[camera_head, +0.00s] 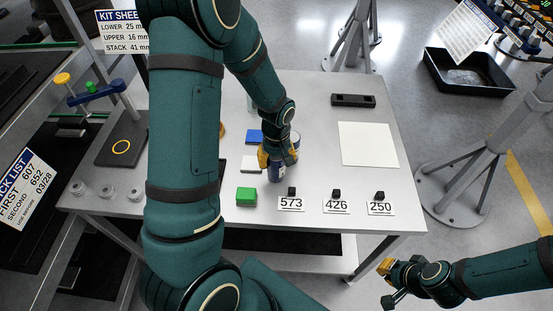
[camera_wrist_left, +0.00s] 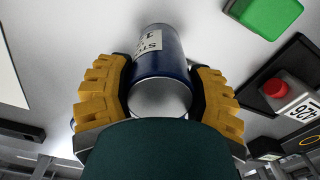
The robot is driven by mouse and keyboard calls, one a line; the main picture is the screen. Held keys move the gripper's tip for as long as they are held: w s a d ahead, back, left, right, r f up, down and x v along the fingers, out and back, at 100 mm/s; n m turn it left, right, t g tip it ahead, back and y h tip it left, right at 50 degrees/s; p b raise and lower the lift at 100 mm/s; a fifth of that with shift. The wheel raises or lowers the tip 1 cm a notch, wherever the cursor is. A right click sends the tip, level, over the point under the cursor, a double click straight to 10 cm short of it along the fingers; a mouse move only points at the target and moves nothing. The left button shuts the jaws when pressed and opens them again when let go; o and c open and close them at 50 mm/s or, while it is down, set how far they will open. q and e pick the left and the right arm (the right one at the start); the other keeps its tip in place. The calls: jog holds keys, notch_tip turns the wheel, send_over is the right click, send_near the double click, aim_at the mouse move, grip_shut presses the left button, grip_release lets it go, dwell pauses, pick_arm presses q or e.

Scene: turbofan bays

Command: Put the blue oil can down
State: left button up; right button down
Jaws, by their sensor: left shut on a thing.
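The blue oil can (camera_head: 277,173) is upright or nearly so at the front middle of the grey table (camera_head: 315,155). My left gripper (camera_head: 276,156) is shut around it from above. In the left wrist view, the dark blue can (camera_wrist_left: 160,52) with a white label and grey end lies between the yellow finger pads of my left gripper (camera_wrist_left: 162,95). I cannot tell whether its base touches the table. My right gripper (camera_head: 387,283) is off the table's front right, apart from everything; its opening is unclear.
A green block (camera_head: 246,197) stands left of the can. A white square (camera_head: 368,144) lies right; a blue block (camera_head: 255,136) is behind. Table between can and white square is clear.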

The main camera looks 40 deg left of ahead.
pick_arm(q)
jog(key=shift+r, duration=0.1)
jog(key=shift+f, duration=0.2)
jog(key=o, duration=1.4)
jog(key=shift+c, duration=0.2)
jog(key=shift+r, duration=0.1)
